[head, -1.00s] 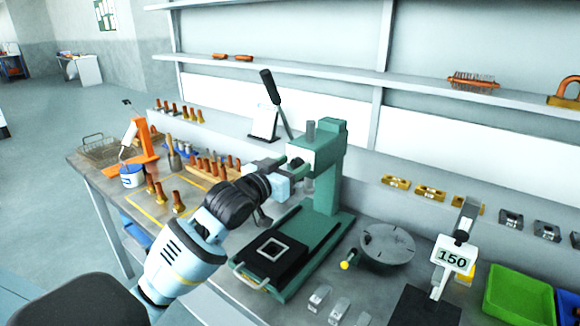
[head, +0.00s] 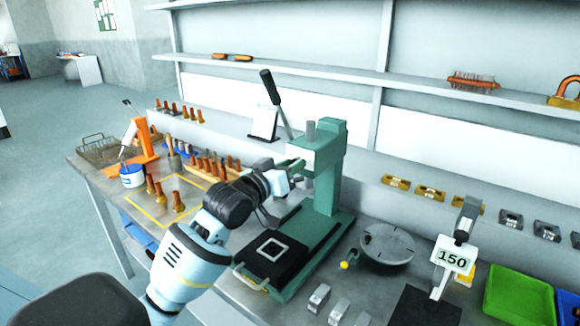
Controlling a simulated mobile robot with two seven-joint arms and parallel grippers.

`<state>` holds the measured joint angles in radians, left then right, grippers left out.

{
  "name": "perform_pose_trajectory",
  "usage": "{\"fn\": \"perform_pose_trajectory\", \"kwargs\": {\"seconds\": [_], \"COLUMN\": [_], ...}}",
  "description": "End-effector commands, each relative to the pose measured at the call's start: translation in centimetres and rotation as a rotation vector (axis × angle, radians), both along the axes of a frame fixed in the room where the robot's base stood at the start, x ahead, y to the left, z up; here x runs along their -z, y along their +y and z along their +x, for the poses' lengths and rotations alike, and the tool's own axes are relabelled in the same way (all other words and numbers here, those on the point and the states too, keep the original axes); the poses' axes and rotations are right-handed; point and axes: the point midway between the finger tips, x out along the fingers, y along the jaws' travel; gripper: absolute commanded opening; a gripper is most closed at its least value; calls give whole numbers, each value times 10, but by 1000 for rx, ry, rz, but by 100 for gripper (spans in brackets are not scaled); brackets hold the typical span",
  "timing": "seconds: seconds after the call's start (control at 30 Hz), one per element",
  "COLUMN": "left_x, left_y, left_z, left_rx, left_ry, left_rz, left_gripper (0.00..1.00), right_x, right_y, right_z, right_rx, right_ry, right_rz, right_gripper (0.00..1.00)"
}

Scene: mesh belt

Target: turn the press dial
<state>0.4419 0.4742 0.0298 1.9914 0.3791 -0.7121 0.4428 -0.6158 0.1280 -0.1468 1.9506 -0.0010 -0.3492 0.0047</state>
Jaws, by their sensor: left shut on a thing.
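My left gripper (head: 295,171) is at the left face of the press head. It is shut on the press dial, which is mostly hidden behind the gripper, so its setting cannot be read. A black plate with a pale square frame (head: 272,249) lies on the press base below. My right gripper is not in view.
A round grey turntable (head: 387,245) with a yellow-knobbed handle is right of the press. A stand with a "150" sign (head: 455,258) and a green tray (head: 520,295) are further right.

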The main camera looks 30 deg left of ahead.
Motion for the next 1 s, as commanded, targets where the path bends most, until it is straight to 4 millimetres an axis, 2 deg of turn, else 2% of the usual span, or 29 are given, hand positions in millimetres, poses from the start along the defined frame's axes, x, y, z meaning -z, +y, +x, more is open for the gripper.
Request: {"fn": "perform_pose_trajectory", "kwargs": {"seconds": [0.53,1.0], "left_x": [2,4], "left_y": [3,4], "left_z": [0,0], "left_rx": [0,0], "left_ry": [40,60], "left_rz": [-502,-735], "left_gripper": [7,7], "right_x": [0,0], "right_y": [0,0], "right_z": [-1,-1], "right_rx": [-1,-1], "right_ry": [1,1], "right_rz": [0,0], "right_gripper": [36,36]}}
